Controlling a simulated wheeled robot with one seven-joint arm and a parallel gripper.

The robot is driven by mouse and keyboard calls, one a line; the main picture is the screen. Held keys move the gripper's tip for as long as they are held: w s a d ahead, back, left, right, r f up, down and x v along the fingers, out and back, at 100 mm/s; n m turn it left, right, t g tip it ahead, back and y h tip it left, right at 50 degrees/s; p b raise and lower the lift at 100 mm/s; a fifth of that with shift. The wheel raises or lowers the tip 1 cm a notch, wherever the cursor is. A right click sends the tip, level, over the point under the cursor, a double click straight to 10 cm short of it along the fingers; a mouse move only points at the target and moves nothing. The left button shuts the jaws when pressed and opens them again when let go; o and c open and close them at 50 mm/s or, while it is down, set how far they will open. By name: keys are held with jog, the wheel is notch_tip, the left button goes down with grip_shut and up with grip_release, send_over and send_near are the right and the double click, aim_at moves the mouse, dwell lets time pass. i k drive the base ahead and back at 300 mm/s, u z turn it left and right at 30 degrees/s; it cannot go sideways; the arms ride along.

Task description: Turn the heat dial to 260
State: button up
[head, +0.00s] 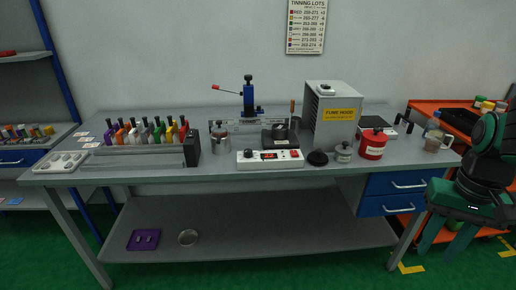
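A white control box (281,163) sits at the front edge of the grey workbench (330,170), near its middle. It has a round dial (248,154) at its left, a lit red display (269,156) in the middle and a red switch (294,153) at its right. The dial's marks and the display's digits are too small to read. My gripper (446,238) is at the far right, off the bench's right end and well away from the dial. Its two fingers point down and stand apart, with nothing visible between them.
Near the box stand a metal pot (220,140), a black disc (317,158), a small metal jar (343,152) and a red can (373,143). A fume hood (330,105) stands behind. A wall chart (306,27) lists colours with number ranges.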

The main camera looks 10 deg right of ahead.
aim_at(247, 153)
jog(key=i, duration=1)
